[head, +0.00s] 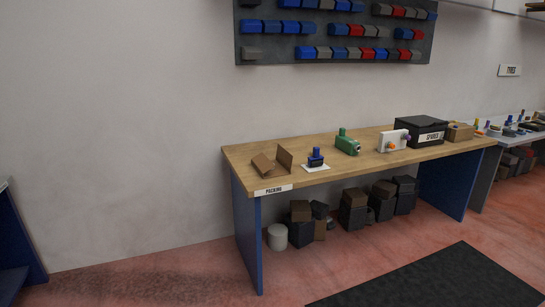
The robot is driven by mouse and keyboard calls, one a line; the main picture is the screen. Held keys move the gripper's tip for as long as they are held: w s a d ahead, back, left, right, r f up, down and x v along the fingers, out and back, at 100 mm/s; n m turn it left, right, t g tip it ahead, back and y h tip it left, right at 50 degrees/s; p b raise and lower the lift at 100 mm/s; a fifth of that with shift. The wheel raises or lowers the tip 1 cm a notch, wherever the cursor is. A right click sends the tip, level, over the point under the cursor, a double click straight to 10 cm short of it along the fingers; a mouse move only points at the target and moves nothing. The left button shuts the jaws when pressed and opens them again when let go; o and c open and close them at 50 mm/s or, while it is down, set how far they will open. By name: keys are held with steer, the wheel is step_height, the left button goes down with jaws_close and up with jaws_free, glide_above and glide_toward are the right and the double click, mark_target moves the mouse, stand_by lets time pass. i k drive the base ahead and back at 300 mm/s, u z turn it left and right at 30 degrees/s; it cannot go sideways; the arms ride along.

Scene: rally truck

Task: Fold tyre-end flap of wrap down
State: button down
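A brown cardboard wrap (268,171) lies near the left end of the wooden packing bench (215,156). Its right flap (285,157) stands up steeply. Its left flap (262,163) is tilted at a lower angle. The wrap is small in the picture, and I cannot tell what is inside it. A wall sign (510,70) at the far right seems to read TYRES, on the side of the wrap's upright right flap.
Right of the wrap, a blue object (316,156) stands on a white card, apart from it. Further right are a green device (347,143), a white item (393,141) and a black SPARES box (420,132). Floor in front of the bench is clear, with a dark mat (440,280).

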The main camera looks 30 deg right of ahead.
mark_target(283, 154)
steer(key=u, duration=0.05)
steer(key=i, duration=0.9)
steer(key=z, duration=0.3)
